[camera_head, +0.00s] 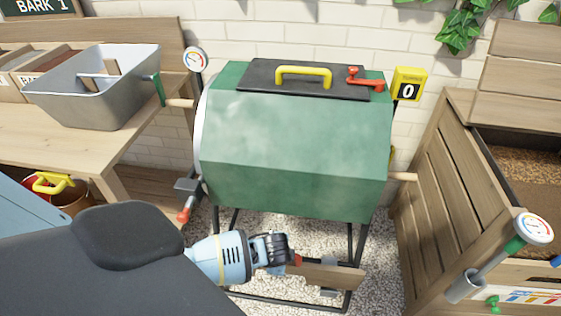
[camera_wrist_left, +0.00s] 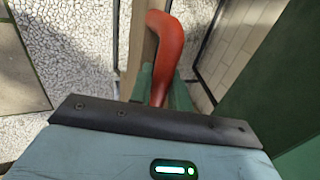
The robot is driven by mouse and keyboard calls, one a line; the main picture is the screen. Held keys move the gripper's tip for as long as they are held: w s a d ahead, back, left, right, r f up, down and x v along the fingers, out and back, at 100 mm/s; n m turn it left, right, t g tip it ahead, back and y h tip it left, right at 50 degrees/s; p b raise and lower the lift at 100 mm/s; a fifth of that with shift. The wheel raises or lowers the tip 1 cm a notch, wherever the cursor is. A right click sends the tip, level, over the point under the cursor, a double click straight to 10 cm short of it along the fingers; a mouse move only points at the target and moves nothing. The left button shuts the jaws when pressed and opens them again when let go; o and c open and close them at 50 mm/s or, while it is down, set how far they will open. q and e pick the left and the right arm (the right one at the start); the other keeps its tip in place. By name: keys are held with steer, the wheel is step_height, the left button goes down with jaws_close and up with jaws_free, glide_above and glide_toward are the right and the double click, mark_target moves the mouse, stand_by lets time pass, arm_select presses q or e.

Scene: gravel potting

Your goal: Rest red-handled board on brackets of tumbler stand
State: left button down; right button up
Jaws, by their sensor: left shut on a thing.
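The wooden board (camera_head: 335,277) lies low in front of the green tumbler (camera_head: 290,140), by the black legs of its stand (camera_head: 349,240). My left gripper (camera_head: 288,256) is shut on the board's red handle (camera_head: 297,260), at the board's left end. Grey bracket-like pieces (camera_head: 328,292) show just in front of and behind the board; I cannot tell whether the board touches them. In the left wrist view the red handle (camera_wrist_left: 166,45) stands up from the jaws, with a strip of the board (camera_wrist_left: 136,50) beside it. My right gripper is not in view.
A wooden bench (camera_head: 60,150) with a metal tub (camera_head: 100,90) is at the left. A slatted wooden bin (camera_head: 440,190) is close on the right. A red-tipped lever (camera_head: 185,212) juts from the tumbler's left side. Gravel (camera_head: 385,265) covers the floor.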

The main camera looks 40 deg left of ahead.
arm_select(q)
steer(key=shift+w+f, duration=0.1)
steer(key=shift+f, duration=0.3)
steer(key=shift+f+b, duration=0.45)
steer(key=shift+f, duration=0.35)
stand_by(0.5)
steer(key=c, duration=0.7)
jaws_free()
steer(key=shift+c, duration=0.2)
